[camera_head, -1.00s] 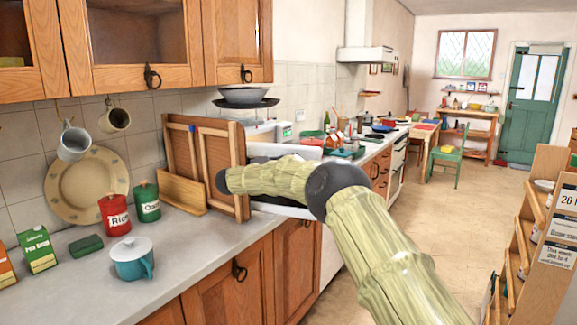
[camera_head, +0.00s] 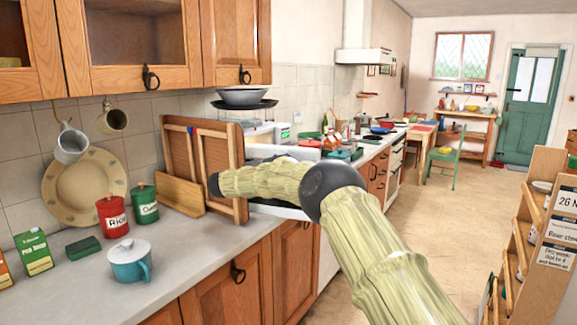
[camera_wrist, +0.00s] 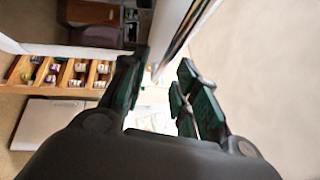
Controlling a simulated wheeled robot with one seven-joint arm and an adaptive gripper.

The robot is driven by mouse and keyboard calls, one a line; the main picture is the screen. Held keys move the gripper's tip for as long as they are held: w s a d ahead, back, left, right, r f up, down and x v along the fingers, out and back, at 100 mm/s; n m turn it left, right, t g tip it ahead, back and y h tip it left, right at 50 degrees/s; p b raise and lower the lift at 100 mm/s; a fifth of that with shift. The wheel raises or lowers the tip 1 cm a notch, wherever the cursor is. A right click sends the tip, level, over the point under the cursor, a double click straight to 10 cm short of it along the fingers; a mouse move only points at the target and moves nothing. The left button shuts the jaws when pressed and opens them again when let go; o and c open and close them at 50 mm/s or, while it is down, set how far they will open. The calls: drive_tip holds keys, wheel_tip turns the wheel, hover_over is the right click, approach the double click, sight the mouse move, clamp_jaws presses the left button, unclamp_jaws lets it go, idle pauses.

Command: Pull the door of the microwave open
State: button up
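The microwave (camera_head: 284,133) is a white appliance with a small green display. It stands on the counter behind upright wooden racks, and my arm and the racks hide most of its front. In the head view my arm reaches toward it and my gripper is hidden. In the wrist view my gripper (camera_wrist: 163,88) has its two dark green fingers apart. A thin, pale-edged panel (camera_wrist: 187,38) runs down to the gap between them. I cannot tell whether it is the microwave door or whether the fingers touch it.
Wooden racks (camera_head: 203,165) stand left of my forearm. A bowl (camera_head: 245,95) sits above the microwave. A teal pot (camera_head: 130,262) and red and green tins (camera_head: 113,217) are on the near counter. A wooden shelf unit (camera_head: 540,245) is at right; the floor (camera_head: 455,225) between is clear.

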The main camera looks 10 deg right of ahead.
drive_tip(key=v, duration=1)
drive_tip(key=shift+s, duration=0.1)
